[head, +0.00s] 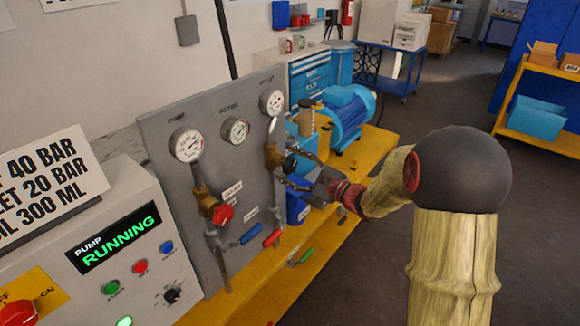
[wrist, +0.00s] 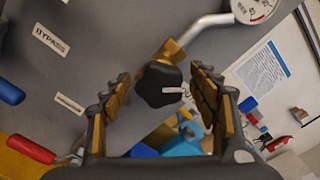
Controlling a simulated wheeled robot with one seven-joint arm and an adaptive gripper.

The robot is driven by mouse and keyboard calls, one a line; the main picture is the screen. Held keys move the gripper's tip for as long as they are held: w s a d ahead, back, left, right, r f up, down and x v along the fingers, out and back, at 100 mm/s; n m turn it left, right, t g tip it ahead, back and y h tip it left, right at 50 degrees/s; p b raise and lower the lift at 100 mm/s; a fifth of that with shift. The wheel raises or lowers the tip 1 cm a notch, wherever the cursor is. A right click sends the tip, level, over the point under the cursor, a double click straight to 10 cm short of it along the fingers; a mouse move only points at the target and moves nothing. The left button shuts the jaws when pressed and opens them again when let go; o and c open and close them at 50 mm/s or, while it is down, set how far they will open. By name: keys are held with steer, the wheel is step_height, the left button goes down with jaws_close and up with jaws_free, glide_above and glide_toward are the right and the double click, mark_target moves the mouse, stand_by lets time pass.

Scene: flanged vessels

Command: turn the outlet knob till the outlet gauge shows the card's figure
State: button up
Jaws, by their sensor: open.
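The black knob (wrist: 160,85) sits between the spread fingers of my open gripper (wrist: 158,95) in the wrist view, apart from both. It carries a small pale mark and sits on a brass valve (wrist: 175,52). In the head view, my gripper (head: 305,181) is beside this knob (head: 289,165) at the panel's right edge. The right gauge (head: 272,102) is above that valve; its label and reading are too small to read. Part of a gauge (wrist: 258,8) shows in the wrist view, its needle cut off. The card (head: 45,180), cut off at left, reads "40 BAR", "ET 20 BAR", "IL 300 ML".
The grey panel (head: 165,130) also holds a left gauge (head: 187,144), a middle gauge (head: 236,131), a red knob (head: 222,214), and blue (head: 251,234) and red (head: 272,239) lever handles. A control box (head: 130,195) reads "PUMP RUNNING". A blue motor (head: 346,110) stands behind my gripper.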

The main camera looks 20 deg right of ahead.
steer(key=shift+c, duration=0.8)
steer(key=c, duration=1)
steer(key=shift+m, duration=0.3)
steer(key=m+p, duration=0.3)
steer(key=shift+r+m+p, duration=0.15)
steer(key=shift+m+p, duration=0.15)
steer(key=shift+p, duration=0.05)
steer(key=m+p, duration=0.9)
steer(key=m, duration=0.1)
steer(key=shift+p, duration=0.3)
steer(key=m+p, duration=0.4)
steer(key=shift+m, duration=0.3)
